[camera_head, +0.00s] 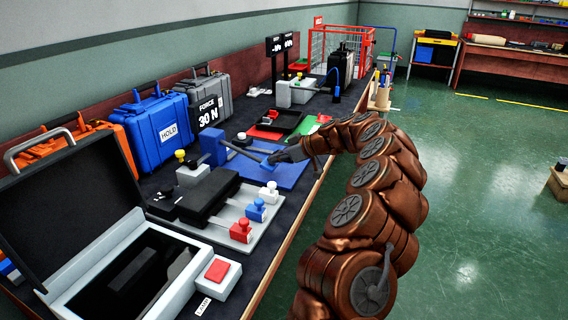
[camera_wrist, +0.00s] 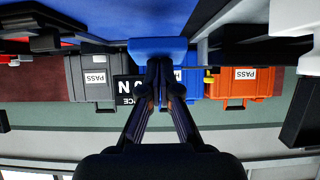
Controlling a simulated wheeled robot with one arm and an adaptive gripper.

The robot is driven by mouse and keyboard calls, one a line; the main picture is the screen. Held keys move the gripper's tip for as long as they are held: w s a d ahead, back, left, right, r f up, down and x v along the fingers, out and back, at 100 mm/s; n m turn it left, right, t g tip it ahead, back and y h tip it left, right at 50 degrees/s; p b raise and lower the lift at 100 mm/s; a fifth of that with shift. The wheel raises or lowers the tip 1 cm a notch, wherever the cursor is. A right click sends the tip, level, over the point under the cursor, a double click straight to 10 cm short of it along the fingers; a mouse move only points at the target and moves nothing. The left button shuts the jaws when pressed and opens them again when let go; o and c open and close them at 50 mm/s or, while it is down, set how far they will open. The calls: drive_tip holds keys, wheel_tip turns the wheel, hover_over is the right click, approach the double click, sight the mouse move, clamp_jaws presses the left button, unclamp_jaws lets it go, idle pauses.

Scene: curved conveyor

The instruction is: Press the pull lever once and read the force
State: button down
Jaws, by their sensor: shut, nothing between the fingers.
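The pull lever (camera_head: 243,152) is a dark bar reaching from a blue upright block (camera_head: 213,146) over a blue base plate (camera_head: 287,174). My gripper (camera_head: 272,160) is shut and empty at the lever's free end, above the plate. In the wrist view, its closed fingertips (camera_wrist: 160,66) are at a blue block (camera_wrist: 157,49), touching or very close; I cannot tell which. The black force display (camera_head: 208,112) reads "FORCE 30 N". In the wrist view the display (camera_wrist: 126,88) is upside down and partly hidden by the fingers.
An open case (camera_head: 75,190) and a red button box (camera_head: 217,271) stand at the near left. A slider panel with red, blue and white knobs (camera_head: 240,230) lies in front of the lever. Blue (camera_head: 163,130) and orange cases line the wall. Green floor lies open at right.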

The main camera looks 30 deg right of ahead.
drive_tip(key=shift+s+a+f, duration=0.1)
drive_tip(key=shift+a+f, duration=0.05)
drive_tip(key=shift+f, duration=0.65)
drive_tip(key=shift+r, duration=0.45)
drive_tip(key=w+r+b+v, duration=0.1)
drive_tip(key=r+v, duration=0.1)
drive_tip(key=v, duration=1.1)
drive_tip(key=shift+w+a+r, duration=0.15)
drive_tip(key=shift+r, duration=0.05)
